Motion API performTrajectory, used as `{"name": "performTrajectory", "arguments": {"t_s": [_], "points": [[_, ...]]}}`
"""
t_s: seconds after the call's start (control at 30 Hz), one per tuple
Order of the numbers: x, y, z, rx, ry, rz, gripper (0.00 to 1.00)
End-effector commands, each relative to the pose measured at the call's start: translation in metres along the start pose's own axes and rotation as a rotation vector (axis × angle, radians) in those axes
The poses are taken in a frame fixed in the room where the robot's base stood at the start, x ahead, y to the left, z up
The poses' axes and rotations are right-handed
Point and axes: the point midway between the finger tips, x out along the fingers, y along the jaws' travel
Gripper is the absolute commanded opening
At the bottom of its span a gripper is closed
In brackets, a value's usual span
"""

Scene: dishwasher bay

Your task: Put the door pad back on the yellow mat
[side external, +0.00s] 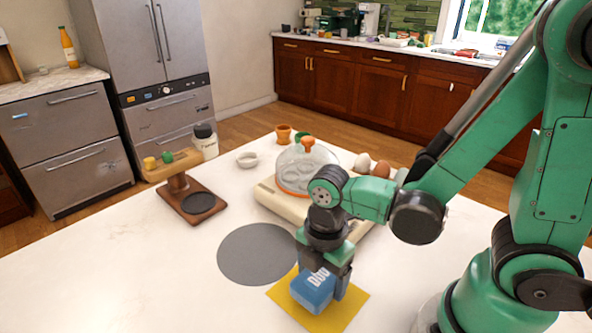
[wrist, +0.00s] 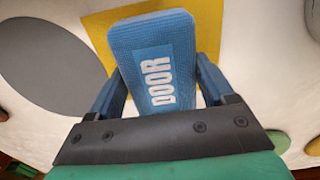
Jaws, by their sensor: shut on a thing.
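The door pad (side external: 313,290) is a blue block with a white "DOOR" label. My gripper (side external: 325,278) is shut on it, and the pad is over the yellow mat (side external: 346,309). In the wrist view the pad (wrist: 140,40) sits between the two fingers, and the yellow mat (wrist: 207,30) shows behind it on both sides. I cannot tell whether the underside of the pad touches the mat. Part of the mat is hidden by the pad and my gripper.
A grey round mat (side external: 257,254) lies left of the yellow mat. Behind stands a cream base (side external: 285,203) with a clear dome (side external: 305,165). The front left counter is clear.

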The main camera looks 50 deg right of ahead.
Motion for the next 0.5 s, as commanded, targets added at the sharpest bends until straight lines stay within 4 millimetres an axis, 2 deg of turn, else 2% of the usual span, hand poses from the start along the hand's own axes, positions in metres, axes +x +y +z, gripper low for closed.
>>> {"name": "performTrajectory", "arguments": {"t_s": [0.2,0.43,0.47,0.5], "points": [[0.014,-0.001,0.0,0.0,0.0,0.0,0.33],[0.015,-0.001,0.0,0.0,0.0,0.0,0.33],[0.015,-0.001,0.0,0.0,0.0,0.0,0.78],[0.015,-0.001,0.0,0.0,0.0,0.0,0.9]]}}
